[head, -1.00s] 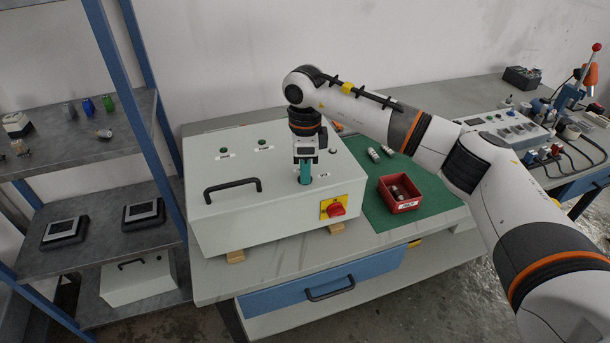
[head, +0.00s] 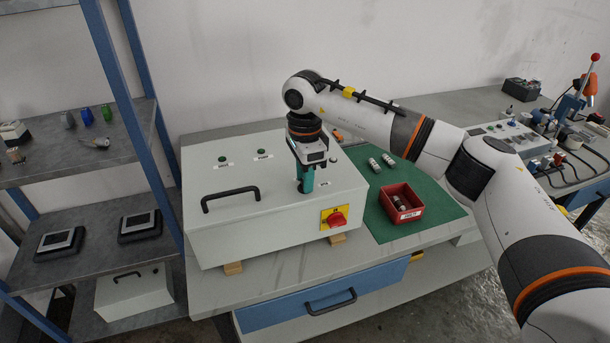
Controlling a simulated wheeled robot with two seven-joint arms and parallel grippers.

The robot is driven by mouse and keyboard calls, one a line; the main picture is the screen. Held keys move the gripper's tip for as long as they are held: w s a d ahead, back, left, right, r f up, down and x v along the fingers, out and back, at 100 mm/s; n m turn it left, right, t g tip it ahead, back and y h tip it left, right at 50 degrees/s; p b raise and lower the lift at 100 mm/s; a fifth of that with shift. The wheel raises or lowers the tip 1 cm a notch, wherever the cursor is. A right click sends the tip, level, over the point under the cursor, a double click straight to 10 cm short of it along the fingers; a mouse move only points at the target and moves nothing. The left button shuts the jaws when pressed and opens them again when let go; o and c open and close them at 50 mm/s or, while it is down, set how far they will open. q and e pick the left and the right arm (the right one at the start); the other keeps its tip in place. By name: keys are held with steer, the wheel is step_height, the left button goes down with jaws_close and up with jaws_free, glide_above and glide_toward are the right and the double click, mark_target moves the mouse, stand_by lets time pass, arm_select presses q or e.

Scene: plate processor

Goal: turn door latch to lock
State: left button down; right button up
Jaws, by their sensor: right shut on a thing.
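The white control box (head: 225,229) stands on the workbench, its lid carrying a black handle (head: 230,196) and small labelled green indicators. My right gripper (head: 305,188) points straight down at the right part of the lid. Its teal fingers are shut on the door latch, a small part at the lid surface that the fingers mostly hide. A red rotary switch on a yellow plate (head: 335,218) is on the front edge of the box, just right of and below the gripper. My left gripper is not in view.
A red bin (head: 401,203) with small parts sits on a green mat (head: 437,208), with two metal fittings (head: 381,163) behind it. A blue-framed shelf (head: 68,211) stands at the left. My right arm spans the space above the mat.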

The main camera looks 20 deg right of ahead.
steer(key=shift+r, duration=0.15)
steer(key=o, duration=1)
step_height(320, 180, up, 12)
steer(key=shift+f+b, duration=0.1)
steer(key=shift+b, duration=0.95)
